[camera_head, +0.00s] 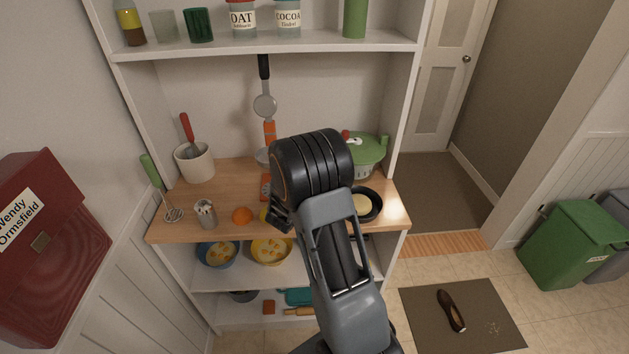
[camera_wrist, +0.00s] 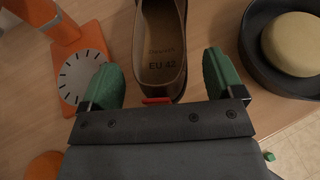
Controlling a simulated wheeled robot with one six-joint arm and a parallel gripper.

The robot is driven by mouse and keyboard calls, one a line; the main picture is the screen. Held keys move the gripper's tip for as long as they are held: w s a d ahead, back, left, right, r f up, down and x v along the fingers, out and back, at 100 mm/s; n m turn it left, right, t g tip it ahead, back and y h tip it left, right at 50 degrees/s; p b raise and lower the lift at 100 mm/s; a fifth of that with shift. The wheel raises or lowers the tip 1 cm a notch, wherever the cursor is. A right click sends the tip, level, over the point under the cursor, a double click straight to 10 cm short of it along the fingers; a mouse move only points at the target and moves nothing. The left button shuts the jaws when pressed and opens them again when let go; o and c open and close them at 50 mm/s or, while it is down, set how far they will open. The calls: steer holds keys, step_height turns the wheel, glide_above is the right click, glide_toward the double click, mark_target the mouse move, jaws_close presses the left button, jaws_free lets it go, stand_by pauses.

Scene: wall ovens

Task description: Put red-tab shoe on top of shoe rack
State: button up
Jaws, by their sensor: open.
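In the wrist view, a brown shoe (camera_wrist: 160,45) marked "EU 42" inside lies on the wooden counter, its heel toward my gripper. A small red tab (camera_wrist: 157,100) sits at the heel. My gripper (camera_wrist: 162,80) is open, with one green finger on each side of the heel; whether they touch it is unclear. The shoe's toe is out of frame. In the head view my arm hides this shoe and my fingertips. Another dark brown shoe (camera_head: 451,311) lies on a floor mat (camera_head: 480,341) at the lower right. I cannot make out a shoe rack.
In the wrist view, an orange scale (camera_wrist: 80,76) stands left of the shoe and a dark pan (camera_wrist: 258,72) with a pale round item right of it. The head view shows a utensil crock (camera_head: 194,164), green pot (camera_head: 368,155), and bins (camera_head: 568,245) at right.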

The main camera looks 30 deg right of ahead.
steer(key=shift+x, duration=0.95)
steer(key=shift+c, duration=0.5)
steer(key=c, duration=1.1)
steer(key=shift+r, duration=0.15)
